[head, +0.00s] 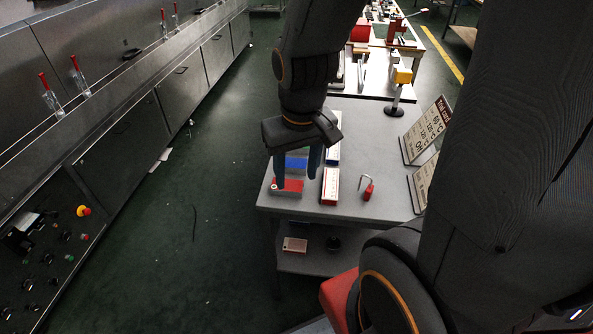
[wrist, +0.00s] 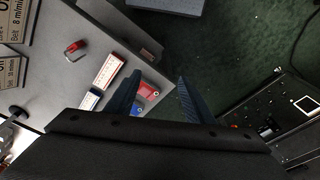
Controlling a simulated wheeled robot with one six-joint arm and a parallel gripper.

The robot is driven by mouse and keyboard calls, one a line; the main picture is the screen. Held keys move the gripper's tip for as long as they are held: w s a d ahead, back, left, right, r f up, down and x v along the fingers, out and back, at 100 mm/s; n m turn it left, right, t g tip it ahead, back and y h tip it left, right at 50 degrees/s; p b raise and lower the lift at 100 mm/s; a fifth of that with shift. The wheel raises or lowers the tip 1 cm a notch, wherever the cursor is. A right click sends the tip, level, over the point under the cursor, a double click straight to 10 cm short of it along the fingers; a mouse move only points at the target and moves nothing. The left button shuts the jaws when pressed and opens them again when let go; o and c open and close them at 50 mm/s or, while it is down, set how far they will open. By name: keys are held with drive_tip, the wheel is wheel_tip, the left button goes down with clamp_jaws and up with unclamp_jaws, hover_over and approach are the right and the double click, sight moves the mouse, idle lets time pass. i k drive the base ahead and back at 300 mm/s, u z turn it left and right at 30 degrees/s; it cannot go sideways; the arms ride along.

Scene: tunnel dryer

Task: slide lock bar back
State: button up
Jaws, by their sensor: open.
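My gripper (head: 298,172) is open, its fingers pointing down over the near left corner of the grey table (head: 345,210). In the wrist view my gripper (wrist: 159,80) shows two separated dark blue fingers with nothing between the tips. A red block (head: 291,185) lies at the table corner below the fingers, with a blue block (head: 296,163) behind it. I cannot tell whether the fingers touch either. I cannot clearly make out a lock bar.
A red and white box (head: 330,187) stands close right of my gripper. Printed signs (head: 428,130) stand at the table's right. A long steel machine (head: 120,120) with red-handled levers and a control panel (head: 50,260) runs along the left. The green floor between is mostly clear.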

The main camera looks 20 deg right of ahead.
sight(53, 214)
drive_tip(key=u, duration=1)
drive_tip(key=k, duration=0.15)
drive_tip(key=u, duration=0.6)
drive_tip(key=i, duration=1.2)
drive_tip(key=z, duration=0.25)
